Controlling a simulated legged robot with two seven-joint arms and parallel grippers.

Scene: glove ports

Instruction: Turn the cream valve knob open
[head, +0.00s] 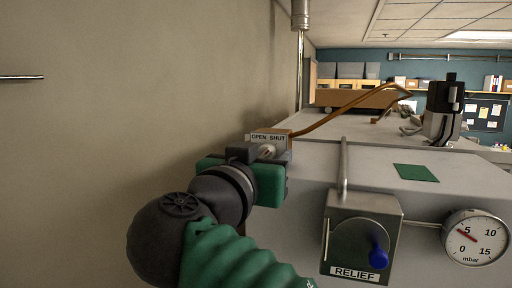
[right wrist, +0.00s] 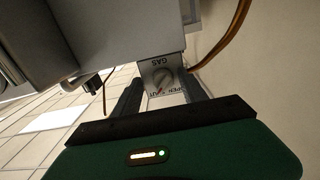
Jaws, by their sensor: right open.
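The small cream valve knob (head: 267,151) sits on a box under a white OPEN SHUT label (head: 267,138), close to the wall, in the head view. In the right wrist view the knob (right wrist: 163,76) shows round on a plate marked GAS, with a small reddish mark near its lower edge. My right gripper (head: 262,157) is at the knob, partly covering the valve box. In the right wrist view its two dark fingers (right wrist: 160,90) stand apart, with the knob between and beyond them. I cannot tell whether they touch it. My left gripper is not in view.
A grey RELIEF box (head: 362,235) with a blue knob (head: 378,257) and a mbar gauge (head: 475,238) are on the cabinet front, right of my arm. A copper pipe (head: 345,108) runs from the valve over the cabinet top (head: 370,155). The wall (head: 130,110) bounds the left.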

